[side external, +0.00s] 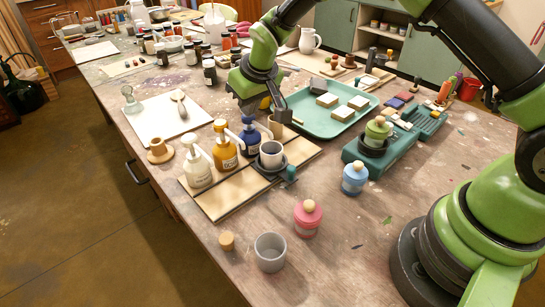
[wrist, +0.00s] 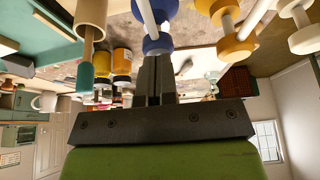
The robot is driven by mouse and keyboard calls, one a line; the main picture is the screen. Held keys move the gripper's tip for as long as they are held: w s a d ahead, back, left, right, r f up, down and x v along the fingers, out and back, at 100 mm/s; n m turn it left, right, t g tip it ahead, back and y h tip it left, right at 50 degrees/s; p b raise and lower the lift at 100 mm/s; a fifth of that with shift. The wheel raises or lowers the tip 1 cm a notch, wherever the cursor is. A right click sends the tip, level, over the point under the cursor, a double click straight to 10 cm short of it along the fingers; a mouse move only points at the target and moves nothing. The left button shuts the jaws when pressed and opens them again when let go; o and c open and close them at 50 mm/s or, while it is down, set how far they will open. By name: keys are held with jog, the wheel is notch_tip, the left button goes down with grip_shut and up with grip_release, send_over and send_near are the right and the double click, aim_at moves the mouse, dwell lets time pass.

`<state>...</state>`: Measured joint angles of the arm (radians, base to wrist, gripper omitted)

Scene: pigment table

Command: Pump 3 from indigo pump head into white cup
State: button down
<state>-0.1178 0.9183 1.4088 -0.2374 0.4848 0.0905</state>
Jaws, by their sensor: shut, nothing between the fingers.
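The indigo pump bottle (side external: 250,136) stands upright at the back of a row of three pump bottles. Its blue pump head (wrist: 158,44) shows in the wrist view with a white stem. My gripper (side external: 283,112) is shut and empty, pointing down to the right of the indigo bottle in the side view. In the wrist view my fingertips (wrist: 154,58) overlap the blue head; I cannot tell whether they touch. A pale cup (side external: 271,150), apparently the white cup, stands upright on a dark round base (side external: 272,170) in front of the indigo bottle. Its contents are unclear.
An amber pump bottle (side external: 224,152) and a white one (side external: 197,170) stand beside the indigo one. A wooden cylinder (side external: 275,128) is close to my fingers. A grey cup (side external: 270,256), a pink jar (side external: 308,220) and a blue jar (side external: 355,178) stand nearer.

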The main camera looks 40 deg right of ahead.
jog(key=shift+r, duration=1.5)
notch_tip(320, 180, up, 6)
dwell(0.4)
